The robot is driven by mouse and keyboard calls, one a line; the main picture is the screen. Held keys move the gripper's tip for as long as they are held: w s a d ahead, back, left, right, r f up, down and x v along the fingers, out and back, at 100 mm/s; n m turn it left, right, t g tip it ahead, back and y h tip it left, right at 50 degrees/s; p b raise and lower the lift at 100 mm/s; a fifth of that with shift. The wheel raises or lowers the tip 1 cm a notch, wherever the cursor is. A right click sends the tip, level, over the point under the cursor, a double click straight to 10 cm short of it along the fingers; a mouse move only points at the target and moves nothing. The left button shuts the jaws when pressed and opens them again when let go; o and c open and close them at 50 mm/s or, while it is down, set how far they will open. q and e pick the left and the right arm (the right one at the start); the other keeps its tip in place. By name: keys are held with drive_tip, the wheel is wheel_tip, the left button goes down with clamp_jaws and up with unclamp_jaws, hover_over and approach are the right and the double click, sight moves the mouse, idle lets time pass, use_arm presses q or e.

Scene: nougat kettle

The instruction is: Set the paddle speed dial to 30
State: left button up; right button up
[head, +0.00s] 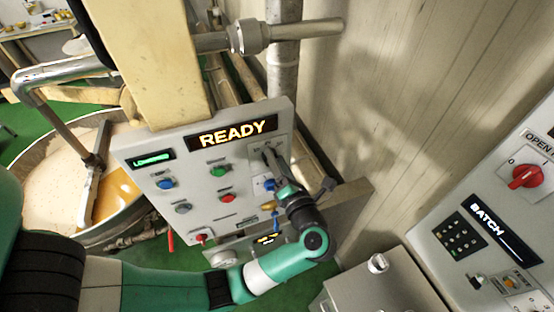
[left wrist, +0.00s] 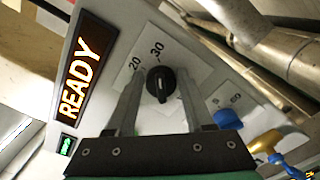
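The paddle speed dial (left wrist: 161,84) is a small black knob on a light scale plate in the left wrist view, with 20 and 30 printed beyond it. A pale mark shows on its face, but I cannot tell which number it points to. My left gripper (left wrist: 160,74) is open, with one finger on each side of the knob and a narrow gap showing on both sides. In the head view my left gripper (head: 270,158) is at the upper right of the control panel (head: 145,160) and hides the knob. My right gripper is not in view.
The READY display (head: 231,133) is left of the dial, with coloured buttons below. A blue knob (left wrist: 227,118) and a yellow-brown handle (left wrist: 277,138) are near the gripper. A kettle (head: 60,180) stands left. Another panel with a red switch (head: 525,176) is right.

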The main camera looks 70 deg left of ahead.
use_arm(q)
drive_tip(key=o, duration=0.3)
drive_tip(key=d+b, duration=0.1)
drive_tip(key=d, duration=0.4)
drive_tip(key=d+b, duration=0.2)
drive_tip(key=d, duration=0.4)
drive_tip(key=shift+s+d, duration=0.2)
drive_tip(key=shift+d, duration=0.1)
